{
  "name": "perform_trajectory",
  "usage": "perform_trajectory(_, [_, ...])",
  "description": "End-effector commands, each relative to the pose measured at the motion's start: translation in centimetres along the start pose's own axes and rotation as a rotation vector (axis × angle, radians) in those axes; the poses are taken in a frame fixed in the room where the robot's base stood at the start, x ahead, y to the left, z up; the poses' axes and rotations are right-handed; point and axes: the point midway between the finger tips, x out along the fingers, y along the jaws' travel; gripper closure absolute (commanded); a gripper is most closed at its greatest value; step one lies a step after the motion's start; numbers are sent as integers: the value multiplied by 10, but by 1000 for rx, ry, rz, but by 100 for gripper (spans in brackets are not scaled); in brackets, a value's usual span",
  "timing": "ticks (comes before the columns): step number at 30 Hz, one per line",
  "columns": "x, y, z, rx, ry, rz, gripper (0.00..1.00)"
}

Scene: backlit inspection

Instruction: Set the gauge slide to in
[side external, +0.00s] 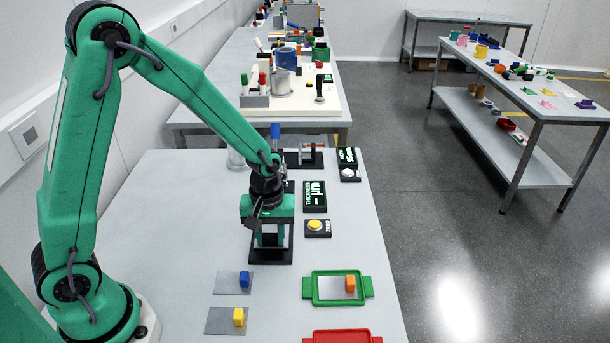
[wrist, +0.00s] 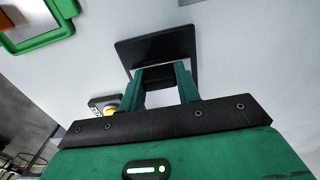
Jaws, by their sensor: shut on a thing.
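My gripper (side external: 270,244) points down over a flat black base at the middle of the table, beside a display box. I take this black base (side external: 271,259) to be part of the gauge slide. In the wrist view, the two green fingers of my gripper (wrist: 163,70) are closed on a dark piece (wrist: 158,78) in front of the black plate (wrist: 155,48). The fingers and gripper body hide most of the held piece. I cannot read any in or out mark on the slide.
A display box (side external: 314,197) and a yellow button (side external: 317,226) stand right of my gripper. A white button (side external: 348,173) is farther back.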

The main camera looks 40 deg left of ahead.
Motion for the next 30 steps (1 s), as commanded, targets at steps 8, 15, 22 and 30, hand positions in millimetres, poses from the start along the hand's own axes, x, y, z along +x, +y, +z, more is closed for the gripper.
perform_trajectory(8, [0,1,-58,-4,3,3,100])
perform_trajectory(15, [-1,0,-82,0,3,3,100])
perform_trajectory(22, [-1,1,-85,-2,7,6,100])
perform_trajectory(30, [-1,0,-84,-2,5,5,45])
